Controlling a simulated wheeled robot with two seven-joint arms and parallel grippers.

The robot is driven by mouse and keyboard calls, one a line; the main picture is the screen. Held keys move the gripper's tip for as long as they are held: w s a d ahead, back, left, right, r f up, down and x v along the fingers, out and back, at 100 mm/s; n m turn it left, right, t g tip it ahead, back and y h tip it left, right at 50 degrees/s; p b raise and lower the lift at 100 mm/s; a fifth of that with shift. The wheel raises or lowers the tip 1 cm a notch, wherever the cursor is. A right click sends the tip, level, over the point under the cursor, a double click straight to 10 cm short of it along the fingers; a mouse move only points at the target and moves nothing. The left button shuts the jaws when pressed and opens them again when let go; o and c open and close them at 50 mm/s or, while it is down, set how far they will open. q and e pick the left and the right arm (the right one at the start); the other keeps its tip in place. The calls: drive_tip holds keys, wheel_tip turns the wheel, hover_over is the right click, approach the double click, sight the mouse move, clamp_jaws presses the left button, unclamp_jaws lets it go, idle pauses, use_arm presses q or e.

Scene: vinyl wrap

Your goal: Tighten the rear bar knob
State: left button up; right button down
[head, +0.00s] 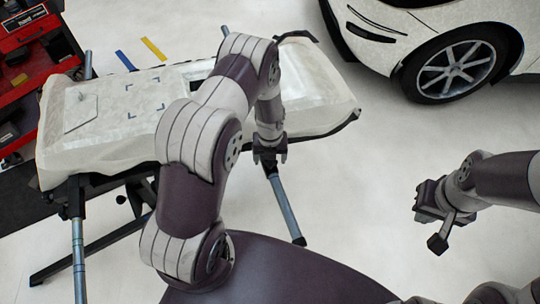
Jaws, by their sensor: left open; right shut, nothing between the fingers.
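A white, film-covered car panel (105,150) lies on a stand with grey-blue tubular bars (79,260) and black fittings. Another bar (285,208) slopes down below the panel's near right side. I cannot pick out the rear bar knob; it is hidden or too small to tell. My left arm arches across the panel and hides part of it. My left gripper (270,156) points down at the panel's near edge, close to the top of the sloping bar, with its fingers apart.
A red tool cart (30,80) stands at the left. A white car (400,35) with a dark wheel (456,70) is at the upper right. Blue (126,61) and yellow (153,49) strips show behind the panel. The floor between the stand and my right gripper is clear.

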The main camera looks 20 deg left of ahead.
use_arm(q)
wheel_tip(320, 180, up, 13)
drive_tip(key=shift+f, duration=0.15)
idle(0.4)
drive_tip(key=s+d+r+n, duration=0.1)
drive_tip(key=s+r+n, duration=0.5)
drive_tip(key=n, duration=0.9)
drive_tip(key=s+d+r+n+t, duration=0.1)
drive_tip(key=s+r+n, duration=0.4)
drive_tip(key=n, duration=1)
drive_tip(key=s, duration=0.3)
drive_tip(key=shift+d+r+n, duration=0.2)
drive_tip(key=shift+r+n, duration=0.15)
drive_tip(key=shift+n, duration=0.05)
